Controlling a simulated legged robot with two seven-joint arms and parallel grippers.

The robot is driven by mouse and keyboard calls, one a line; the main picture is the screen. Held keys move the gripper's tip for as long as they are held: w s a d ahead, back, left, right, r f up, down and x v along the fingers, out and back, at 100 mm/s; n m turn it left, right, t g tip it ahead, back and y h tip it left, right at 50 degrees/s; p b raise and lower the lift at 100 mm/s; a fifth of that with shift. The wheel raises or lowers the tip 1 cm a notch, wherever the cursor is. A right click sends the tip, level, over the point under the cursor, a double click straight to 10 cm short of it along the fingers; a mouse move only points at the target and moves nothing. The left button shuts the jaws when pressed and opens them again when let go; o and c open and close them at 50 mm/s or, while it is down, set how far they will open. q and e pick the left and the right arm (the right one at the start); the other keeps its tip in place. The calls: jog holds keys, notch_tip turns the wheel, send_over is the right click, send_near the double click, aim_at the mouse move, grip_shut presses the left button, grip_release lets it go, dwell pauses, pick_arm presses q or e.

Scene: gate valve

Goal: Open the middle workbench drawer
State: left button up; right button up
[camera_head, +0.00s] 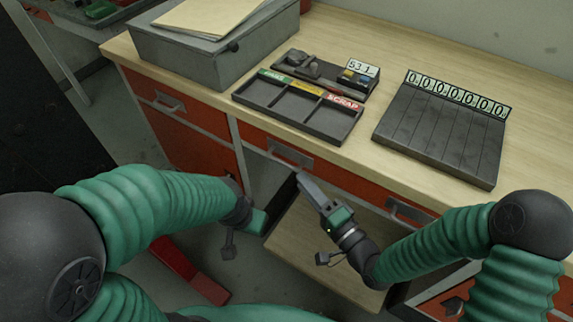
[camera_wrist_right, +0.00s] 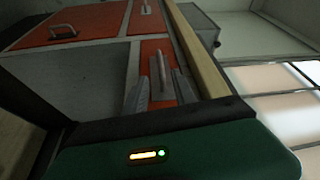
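The middle drawer (camera_head: 262,141) has a red front and a grey handle (camera_head: 290,151) below the bench edge. It looks closed. My right gripper (camera_head: 301,181) is just below and in front of this handle in the head view. In the right wrist view its two grey fingers (camera_wrist_right: 160,88) are apart, with the handle (camera_wrist_right: 161,66) lined up between them. I cannot tell whether they touch it. My left gripper (camera_head: 258,221) is low, left of the right one; its fingers cannot be made out.
The left drawer (camera_head: 142,84) and right drawer handle (camera_head: 408,211) flank the middle one. On the workbench (camera_head: 372,165) are a grey box (camera_head: 190,60), a compartment tray (camera_head: 300,105) and a slotted number rack (camera_head: 440,130). An open space with a wooden shelf (camera_head: 320,262) lies below.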

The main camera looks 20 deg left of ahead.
aim_at(283, 161)
jog(key=x, duration=0.8)
jog(key=shift+s+a+f+b, duration=0.1)
jog(key=shift+s+a+b, duration=0.1)
jog(key=shift+a+b, duration=0.2)
jog(key=shift+w+d, duration=0.15)
jog(key=shift+w, duration=0.15)
jog(key=shift+a, duration=0.3)
grip_shut()
